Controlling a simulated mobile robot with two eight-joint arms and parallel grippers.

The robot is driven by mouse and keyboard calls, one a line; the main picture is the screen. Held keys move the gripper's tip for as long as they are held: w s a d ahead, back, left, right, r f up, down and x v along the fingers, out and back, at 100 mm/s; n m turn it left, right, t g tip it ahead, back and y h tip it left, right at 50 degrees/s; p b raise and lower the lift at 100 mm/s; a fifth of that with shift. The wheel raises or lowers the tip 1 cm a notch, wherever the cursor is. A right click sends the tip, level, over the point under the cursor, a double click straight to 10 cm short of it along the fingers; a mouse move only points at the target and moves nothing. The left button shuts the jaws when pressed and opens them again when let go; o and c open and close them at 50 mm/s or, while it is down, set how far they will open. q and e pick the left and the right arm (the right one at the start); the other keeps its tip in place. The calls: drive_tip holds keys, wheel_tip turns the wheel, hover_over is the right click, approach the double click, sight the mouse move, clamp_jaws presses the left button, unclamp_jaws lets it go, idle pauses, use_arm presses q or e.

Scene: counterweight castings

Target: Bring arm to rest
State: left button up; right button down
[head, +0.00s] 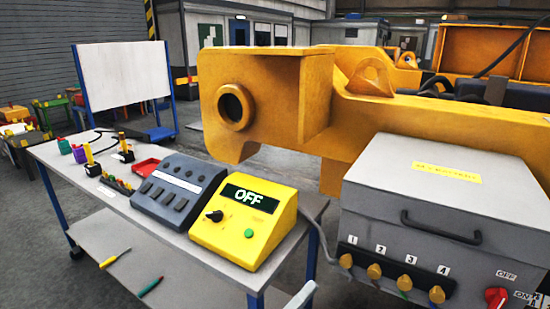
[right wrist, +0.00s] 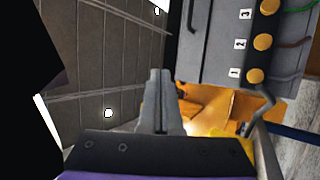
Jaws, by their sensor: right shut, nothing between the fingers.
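My right gripper (right wrist: 158,76) is in the middle of the right wrist view, its two grey fingers together with nothing between them. In the head view only a small light grey part of it (head: 302,296) shows at the bottom edge, left of the grey control box (head: 445,205). The gripper looks apart from the box and from the table (head: 225,258). The box also shows in the right wrist view (right wrist: 212,45), upper right of the fingers. My left gripper is in neither view.
A yellow device reading OFF (head: 245,222) and a dark grey button panel (head: 180,188) stand on the table. A large yellow machine frame (head: 290,95) is behind. Screwdrivers (head: 115,258) lie on the lower shelf. Open floor (head: 45,270) is at left.

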drive_tip(key=s+d+f+n+g+y, duration=0.15)
drive_tip(key=d+f+g+y, duration=0.5)
drive_tip(key=d+f, duration=0.85)
drive_tip(key=s+d+f+m+g+y, duration=0.2)
drive_tip(key=s+d+f+g+y, duration=0.15)
drive_tip(key=s+f+y, duration=0.4)
drive_tip(key=s+a+f+m+y, duration=0.4)
drive_tip(key=s+a+f+y, duration=0.1)
drive_tip(key=a+y, duration=0.1)
use_arm(q)
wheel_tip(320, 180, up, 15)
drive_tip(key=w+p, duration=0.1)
drive_tip(key=p, duration=1.2)
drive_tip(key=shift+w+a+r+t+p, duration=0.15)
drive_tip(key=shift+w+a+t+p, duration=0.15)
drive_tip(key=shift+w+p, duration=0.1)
use_arm(e)
wheel_tip(320, 180, up, 15)
drive_tip(key=w+t, duration=0.1)
drive_tip(key=w, duration=0.1)
drive_tip(key=shift+a+r+t+y, duration=0.15)
drive_tip(key=shift+a+t+y, duration=0.1)
drive_tip(key=shift+t+y, duration=0.05)
